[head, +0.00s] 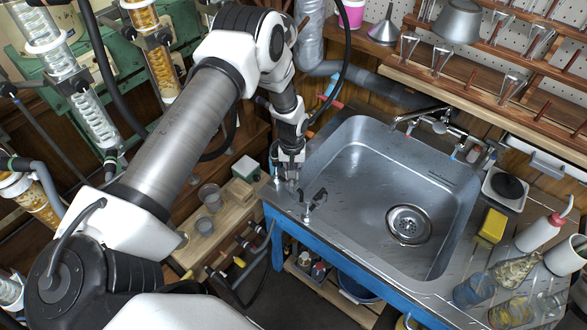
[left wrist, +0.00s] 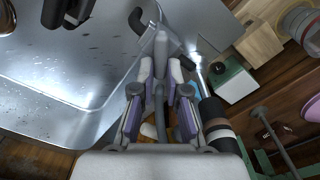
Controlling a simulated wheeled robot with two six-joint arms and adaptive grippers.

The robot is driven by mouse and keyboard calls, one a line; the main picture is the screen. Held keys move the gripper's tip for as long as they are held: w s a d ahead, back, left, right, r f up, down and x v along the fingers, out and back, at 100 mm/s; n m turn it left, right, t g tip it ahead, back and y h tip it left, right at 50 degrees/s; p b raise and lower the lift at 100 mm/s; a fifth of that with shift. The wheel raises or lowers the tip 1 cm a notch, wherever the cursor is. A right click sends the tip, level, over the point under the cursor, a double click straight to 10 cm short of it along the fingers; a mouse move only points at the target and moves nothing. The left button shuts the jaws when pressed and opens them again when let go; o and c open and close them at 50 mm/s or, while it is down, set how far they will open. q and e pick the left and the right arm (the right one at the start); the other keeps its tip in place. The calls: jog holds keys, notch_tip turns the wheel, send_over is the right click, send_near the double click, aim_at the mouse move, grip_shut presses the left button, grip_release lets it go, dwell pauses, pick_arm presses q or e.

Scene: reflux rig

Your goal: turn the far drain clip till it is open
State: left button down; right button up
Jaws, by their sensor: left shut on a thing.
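The far drain clip (left wrist: 141,22) is at the left rim of the steel sink. In the left wrist view it shows a dark curved end and a metal stem. My left gripper (head: 289,167) reaches down over it at the sink's left corner and hides most of it in the head view. In the left wrist view my left gripper (left wrist: 161,76) is shut on a grey part of the clip. How far the clip is turned is hard to tell. The near drain clip (head: 316,199), with a black handle, stands apart on the same rim. My right gripper is not in view.
The steel sink (head: 350,160) is empty. A wooden bench with beakers (head: 209,195) and a small green-and-white box (head: 246,168) lie left of my gripper. A yellow sponge (head: 492,226) and bottles are on the right counter. Glass columns stand at the far left.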

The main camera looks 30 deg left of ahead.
pick_arm(q)
jog(key=n+p, duration=0.1)
jog(key=n, duration=0.1)
jog(key=n+p, duration=0.1)
jog(key=n, duration=0.2)
jog(key=shift+s+a+r+n+p, duration=0.15)
jog(key=shift+s+a+n+p, duration=0.15)
jog(key=shift+p, duration=0.1)
jog(key=n+p, duration=0.2)
jog(key=n, duration=0.1)
jog(key=shift+s, duration=0.2)
jog(key=shift+s+n+p, duration=0.15)
jog(key=shift+n+p, duration=0.45)
jog(key=shift+n, duration=0.7)
jog(key=shift+f, duration=0.2)
jog(key=c, duration=1.2)
grip_release()
jog(key=shift+r, duration=0.1)
